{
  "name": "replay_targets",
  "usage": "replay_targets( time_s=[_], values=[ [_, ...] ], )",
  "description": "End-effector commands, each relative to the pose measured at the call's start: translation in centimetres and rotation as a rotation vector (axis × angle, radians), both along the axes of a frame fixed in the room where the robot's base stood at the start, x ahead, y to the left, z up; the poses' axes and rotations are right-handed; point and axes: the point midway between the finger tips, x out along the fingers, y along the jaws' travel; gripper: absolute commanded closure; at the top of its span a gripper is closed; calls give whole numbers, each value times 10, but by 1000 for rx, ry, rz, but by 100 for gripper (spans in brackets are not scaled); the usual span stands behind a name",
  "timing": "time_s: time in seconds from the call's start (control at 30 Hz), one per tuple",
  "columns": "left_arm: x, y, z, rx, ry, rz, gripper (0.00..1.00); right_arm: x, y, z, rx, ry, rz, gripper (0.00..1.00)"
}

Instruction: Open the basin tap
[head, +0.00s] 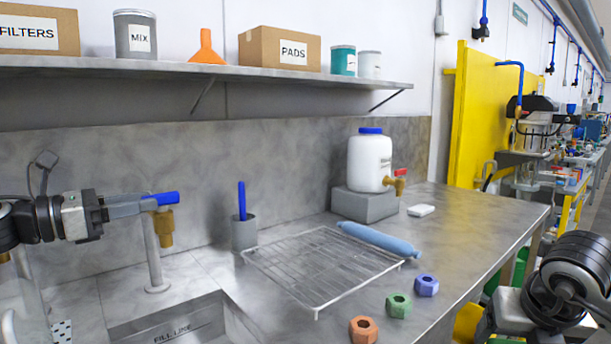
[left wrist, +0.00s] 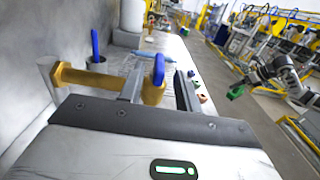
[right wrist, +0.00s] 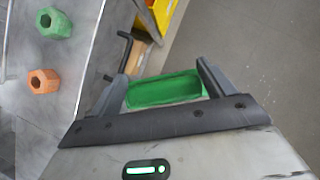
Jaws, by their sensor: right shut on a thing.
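The basin tap has a grey post (head: 153,255), a brass spout (head: 166,228) and a blue lever (head: 166,198) on top. My left gripper (head: 150,206) is at the lever, coming from the left. In the left wrist view its fingers are apart, with the blue lever (left wrist: 159,68) and brass body (left wrist: 153,94) showing between them; I cannot tell whether they touch. The basin (head: 205,318), marked FILL LINE, lies below.
A wire rack (head: 320,262), a blue roller (head: 378,240) and several coloured nuts (head: 398,305) lie right of the basin. A cup (head: 244,233) with a blue stick stands behind. A white jug (head: 368,160) with its own red-handled tap stands on a grey block. A shelf (head: 200,70) hangs above.

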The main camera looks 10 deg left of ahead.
Motion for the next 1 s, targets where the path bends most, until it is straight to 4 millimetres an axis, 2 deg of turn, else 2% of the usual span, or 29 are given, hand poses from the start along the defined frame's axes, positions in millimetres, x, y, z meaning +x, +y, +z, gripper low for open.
replay_targets(
  time_s=[0.03, 0.3, 0.7, 0.73, 0.83, 0.87, 1.0],
  values=[
    [9, -8, 7, -4, -2, -4, 66, 0, 0, 12, 0, -1, 0, 55],
    [38, -33, 3, -2, -1, 0, 66, 0, 0, 27, 0, -1, 0, 55],
    [45, -38, -1, 1, 1, 1, 66, 0, 0, 28, 1, -1, 0, 55],
    [45, -38, -1, 1, 1, 1, 69, 0, 0, 28, 1, -1, 0, 55],
    [45, -38, 0, 1, 1, 1, 97, 0, 0, 28, 1, -1, 0, 55],
    [45, -38, 0, 0, 0, 1, 100, 0, 0, 28, 1, -1, 0, 55],
    [45, -38, 0, 1, 1, 1, 100, 0, 0, 28, 1, -1, 0, 55]
  ],
)
